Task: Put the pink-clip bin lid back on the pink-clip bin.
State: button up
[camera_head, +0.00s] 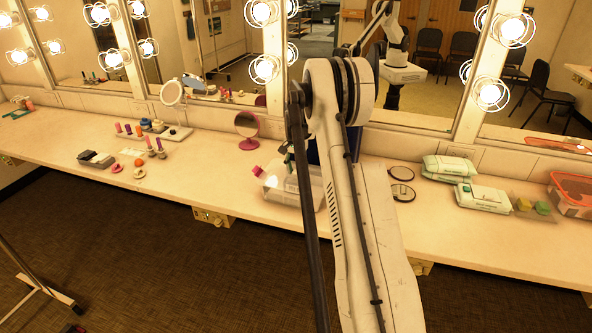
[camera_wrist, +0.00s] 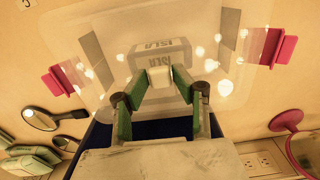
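The clear lid with pink clips spans the upper wrist view, one pink clip (camera_wrist: 57,82) at left and another (camera_wrist: 281,48) at right. My gripper (camera_wrist: 160,78) has its green-padded fingers closed in on the lid's small pale knob. The translucent bin (camera_head: 283,190) stands on the counter in the head view, partly hidden by my arm, with a pink clip (camera_head: 257,171) at its upper left. A label reading ISLA (camera_wrist: 162,50) shows beneath the lid. I cannot tell whether the lid touches the bin's rim.
A dark blue thing (camera_wrist: 160,129) lies close behind the bin. A pink round mirror (camera_head: 247,126) stands left of it. Two dark-rimmed hand mirrors (camera_head: 402,174) and green-white packs (camera_head: 449,166) lie right. The wall mirrors border the counter's back.

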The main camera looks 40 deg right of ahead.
jog(key=o, duration=0.3)
jog(key=shift+r, duration=0.15)
jog(key=shift+r+p, duration=1.05)
jog(key=shift+r, duration=7.85)
